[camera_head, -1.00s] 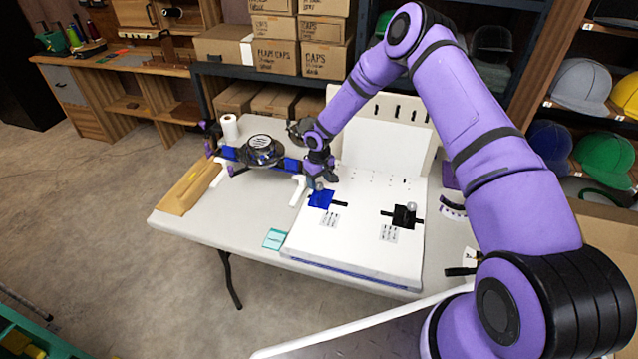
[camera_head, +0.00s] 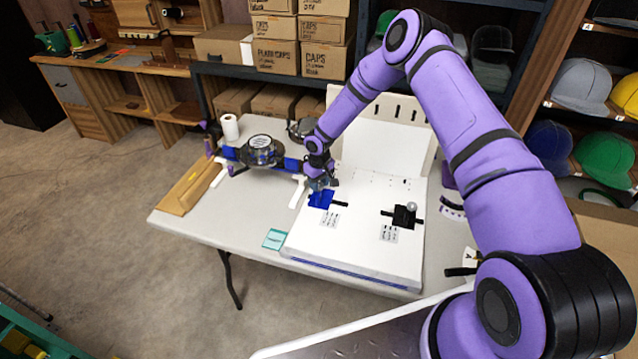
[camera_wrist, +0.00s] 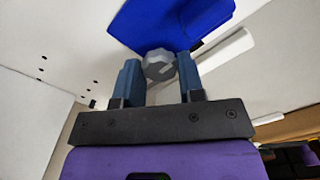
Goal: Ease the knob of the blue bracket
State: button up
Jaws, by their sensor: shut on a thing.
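The blue bracket (camera_head: 320,199) sits on the left part of the white board (camera_head: 350,255) on the table. It also shows at the top of the wrist view (camera_wrist: 165,25). Its grey faceted knob (camera_wrist: 159,65) lies between the two blue fingers of my gripper (camera_wrist: 160,72), close to the bracket's edge. My gripper (camera_head: 320,183) is shut on the knob; in the head view it hides the knob.
A black bracket (camera_head: 404,215) with a light round knob stands on the board's right part. Printed labels lie below both brackets. A black-and-silver spool (camera_head: 262,151) stands left of my gripper. A teal card (camera_head: 274,239) lies near the front edge.

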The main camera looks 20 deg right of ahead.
jog(key=n, duration=0.4)
jog(key=shift+d, duration=0.1)
jog(key=n, duration=0.9)
jog(key=shift+w, duration=0.1)
jog(key=shift+r+n, duration=0.1)
jog(key=shift+n, duration=1.7)
jog(key=o, duration=0.9)
jog(key=shift+w+d, duration=0.1)
jog(key=shift+c, duration=0.2)
jog(key=shift+o, duration=0.4)
